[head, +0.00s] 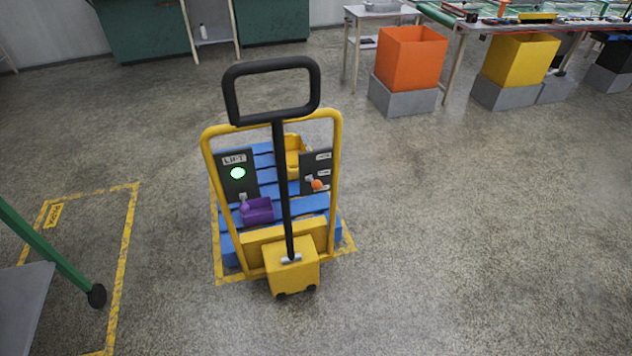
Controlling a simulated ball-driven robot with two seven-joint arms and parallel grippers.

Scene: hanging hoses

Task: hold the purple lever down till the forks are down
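A yellow pallet truck (289,267) with a black handle (270,63) stands in the middle of the head view. A dark panel marked LIFT (239,161) on its left side has a lit green lamp (237,173). Below the lamp a small purple knob (244,207), which looks like the purple lever, points downward in front of a purple bin (260,212). A second dark panel on the right has an orange knob (317,184). The forks are hidden, so their height cannot be told. Neither of my grippers is in view.
A blue pallet (311,204) carries the purple bin and a yellow bin (293,157). An orange bin (411,60) and a large yellow bin (519,60) stand back right. A green-framed cart (46,247) is at left. The floor right of the truck is clear.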

